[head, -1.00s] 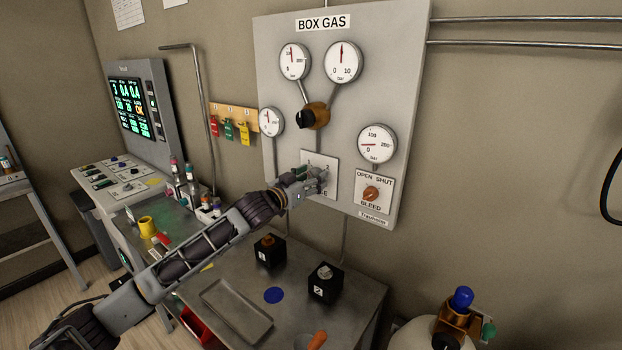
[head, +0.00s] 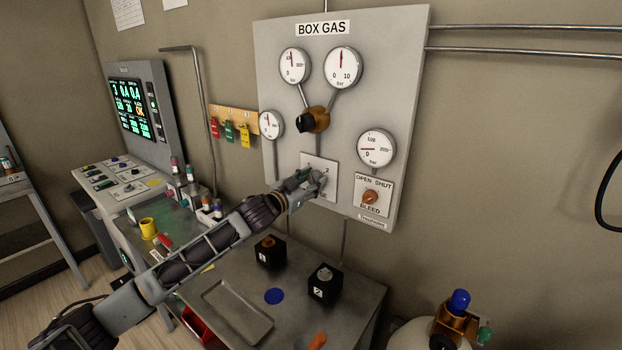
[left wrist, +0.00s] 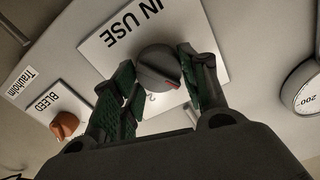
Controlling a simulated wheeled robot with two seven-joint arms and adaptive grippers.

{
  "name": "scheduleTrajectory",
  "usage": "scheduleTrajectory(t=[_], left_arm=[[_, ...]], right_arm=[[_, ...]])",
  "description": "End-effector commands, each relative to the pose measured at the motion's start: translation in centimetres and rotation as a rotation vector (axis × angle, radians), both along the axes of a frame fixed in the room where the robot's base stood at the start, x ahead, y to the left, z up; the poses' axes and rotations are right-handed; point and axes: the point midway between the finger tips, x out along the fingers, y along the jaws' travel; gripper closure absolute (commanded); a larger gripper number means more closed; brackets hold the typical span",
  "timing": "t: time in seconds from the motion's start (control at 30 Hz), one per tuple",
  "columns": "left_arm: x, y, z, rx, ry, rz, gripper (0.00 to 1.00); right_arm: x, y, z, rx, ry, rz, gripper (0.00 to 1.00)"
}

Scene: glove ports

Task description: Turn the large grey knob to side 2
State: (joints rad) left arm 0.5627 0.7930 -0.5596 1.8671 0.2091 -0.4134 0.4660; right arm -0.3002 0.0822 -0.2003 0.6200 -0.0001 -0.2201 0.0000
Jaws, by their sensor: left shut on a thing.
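The large grey knob (left wrist: 158,66) sits on a white plate (left wrist: 95,47) marked "IN USE" on the gas panel. My left gripper (left wrist: 158,78) is shut on it, with one green-padded finger on each side. In the left wrist view the knob's red mark points to the lower right, to the right of the plate's "2", which is partly hidden. The "1" is not visible there. In the head view my left gripper (head: 318,182) covers most of the knob. My right gripper is not in view.
The orange bleed knob (head: 370,197) is just right of the plate, below a pressure gauge (head: 376,147). A black-and-brass knob (head: 313,120) is above. The metal table (head: 345,318) below holds a tray and two black boxes.

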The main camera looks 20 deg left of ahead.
Motion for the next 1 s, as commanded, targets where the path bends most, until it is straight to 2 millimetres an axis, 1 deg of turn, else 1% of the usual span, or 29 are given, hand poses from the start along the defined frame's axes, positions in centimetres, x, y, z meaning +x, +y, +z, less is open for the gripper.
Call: scheduleTrajectory(t=[0.03, 0.4, 1.0], left_arm=[[0.0, 0.0, 0.2, 0.037, -0.010, 0.001, 0.80], [-0.1, -0.1, 0.1, 0.365, -0.131, 0.001, 0.80], [-0.1, -0.3, -0.2, 0.901, -0.326, 0.000, 0.80]], right_arm=[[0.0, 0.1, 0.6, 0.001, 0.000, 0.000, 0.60], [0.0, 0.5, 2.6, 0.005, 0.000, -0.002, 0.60], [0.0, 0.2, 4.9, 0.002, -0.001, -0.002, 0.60]])
